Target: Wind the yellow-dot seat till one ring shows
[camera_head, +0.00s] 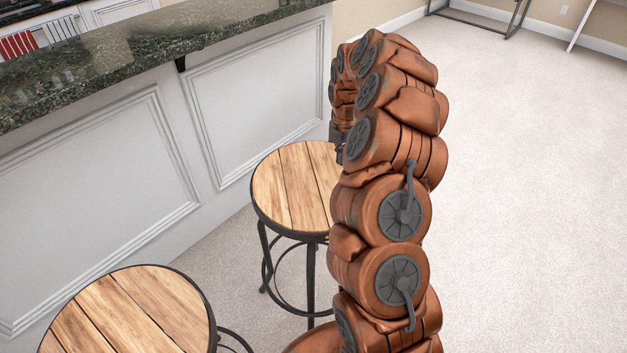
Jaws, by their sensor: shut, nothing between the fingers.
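A round stool with a wood-plank seat (290,190) and a dark metal rim stands beside the bar, partly behind my arm. A small yellowish mark seems to show under its rim near my arm, too small to be sure. A second stool with a like seat (145,315) is at the lower left, cut off by the frame; no dot shows on it. My gripper (339,150) shows only as a small dark part past my copper arm, at the far right side of the farther seat. It is shut and empty; its fingertips are mostly hidden, and contact cannot be told. No rings are visible.
The white panelled bar front (100,200) with a dark green stone top (150,45) runs along the left, close to both stools. Open pale carpet (530,200) lies to the right. A dark metal frame (480,20) stands at the far wall.

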